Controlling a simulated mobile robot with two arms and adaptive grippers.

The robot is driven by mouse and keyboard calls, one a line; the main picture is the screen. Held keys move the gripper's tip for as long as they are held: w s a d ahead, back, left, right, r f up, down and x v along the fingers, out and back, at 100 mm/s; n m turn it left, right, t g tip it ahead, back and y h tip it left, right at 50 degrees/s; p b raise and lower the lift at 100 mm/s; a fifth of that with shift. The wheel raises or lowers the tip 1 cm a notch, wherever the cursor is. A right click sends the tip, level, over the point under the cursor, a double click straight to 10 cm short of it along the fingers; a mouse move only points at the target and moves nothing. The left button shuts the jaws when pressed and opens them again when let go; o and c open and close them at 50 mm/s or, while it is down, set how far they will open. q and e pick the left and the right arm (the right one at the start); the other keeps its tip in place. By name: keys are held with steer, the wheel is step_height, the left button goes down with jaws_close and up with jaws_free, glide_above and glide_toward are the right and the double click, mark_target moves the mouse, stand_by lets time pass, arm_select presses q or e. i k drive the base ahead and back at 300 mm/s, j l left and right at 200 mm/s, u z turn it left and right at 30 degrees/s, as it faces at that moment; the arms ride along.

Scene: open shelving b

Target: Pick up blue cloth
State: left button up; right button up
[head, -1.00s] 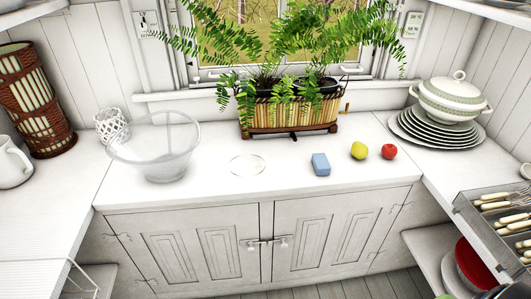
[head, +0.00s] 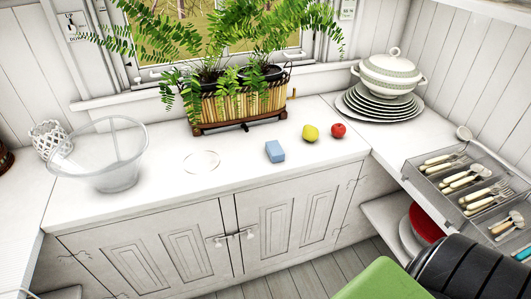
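A small light-blue block-like piece (head: 275,152) lies on the white counter, right of centre in the head view; it is the only clearly blue item on the counter, and I cannot tell whether it is cloth or sponge. It lies apart from the yellow-green fruit (head: 310,132) and the red fruit (head: 338,130) to its right.
A clear glass bowl (head: 118,172) and a thin clear round item (head: 201,162) are left of the blue piece. A fern planter (head: 240,107) stands behind. Stacked plates (head: 378,105) and a cutlery tray (head: 410,178) are right. The counter's front is clear.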

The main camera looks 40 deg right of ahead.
mark_target(277, 153)
steer(key=i+z, duration=0.2)
steer(key=i, duration=0.3)
steer(key=i+j+z, duration=0.1)
steer(key=i+z, duration=0.15)
steer(key=i, duration=0.3)
